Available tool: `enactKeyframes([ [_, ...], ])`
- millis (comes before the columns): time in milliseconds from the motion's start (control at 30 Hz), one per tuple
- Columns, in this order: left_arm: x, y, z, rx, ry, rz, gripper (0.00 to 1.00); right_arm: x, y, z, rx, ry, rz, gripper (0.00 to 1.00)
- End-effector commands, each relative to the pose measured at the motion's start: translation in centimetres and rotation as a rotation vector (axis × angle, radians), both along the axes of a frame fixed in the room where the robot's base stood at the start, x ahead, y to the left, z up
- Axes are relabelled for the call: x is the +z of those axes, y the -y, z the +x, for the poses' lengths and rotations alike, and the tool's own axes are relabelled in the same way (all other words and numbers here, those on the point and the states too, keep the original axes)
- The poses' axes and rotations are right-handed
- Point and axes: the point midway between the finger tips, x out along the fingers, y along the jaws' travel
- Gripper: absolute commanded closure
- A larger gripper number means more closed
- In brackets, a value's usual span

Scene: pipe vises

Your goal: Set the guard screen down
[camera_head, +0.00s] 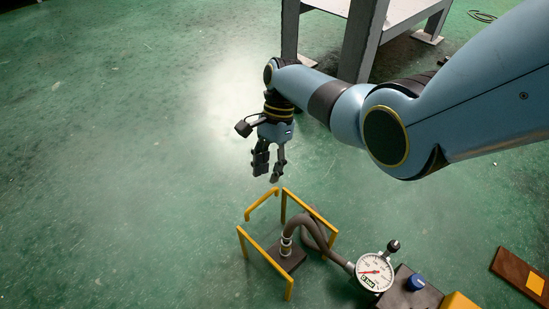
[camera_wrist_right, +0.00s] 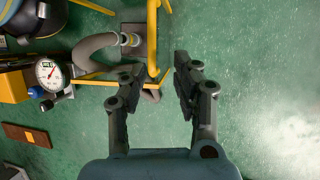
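A yellow bar frame (camera_head: 262,250) stands around a dark base block with a hose fitting (camera_head: 286,246). It is the only thing I see that resembles a guard screen, and no screen panel shows in it. Its yellow bars also show in the right wrist view (camera_wrist_right: 152,40). My right gripper (camera_head: 268,174) is just above and behind the frame in the head view. Its fingers are apart with nothing held; in the right wrist view the gripper (camera_wrist_right: 158,70) has a yellow bar in the gap, seemingly beyond the fingertips. My left gripper is out of view.
A grey hose (camera_head: 315,238) runs from the fitting toward a round pressure gauge (camera_head: 375,273). A dark box with a blue knob (camera_head: 415,283) and a brown board (camera_head: 522,276) lie right. A grey table (camera_head: 362,35) stands behind. Green floor at left is clear.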

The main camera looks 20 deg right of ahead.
Motion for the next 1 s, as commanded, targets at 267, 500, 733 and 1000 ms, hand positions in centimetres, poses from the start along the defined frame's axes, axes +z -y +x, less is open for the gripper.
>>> enactKeyframes([
  [267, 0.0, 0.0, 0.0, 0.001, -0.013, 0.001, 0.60, -0.1, 0.2, -0.1, 0.005, 0.013, -0.001, 0.70],
  [500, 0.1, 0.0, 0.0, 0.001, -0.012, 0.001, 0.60, -1.5, 2.5, -1.5, 0.160, 0.369, -0.056, 0.70],
  [733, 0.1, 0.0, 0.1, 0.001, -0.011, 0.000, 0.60, 5.0, 5.5, -5.5, 0.466, 0.875, -0.242, 0.70],
  [1000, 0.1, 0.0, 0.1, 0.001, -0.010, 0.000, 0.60, 7.6, 7.7, -19.3, 0.930, 1.040, -0.446, 0.70],
])
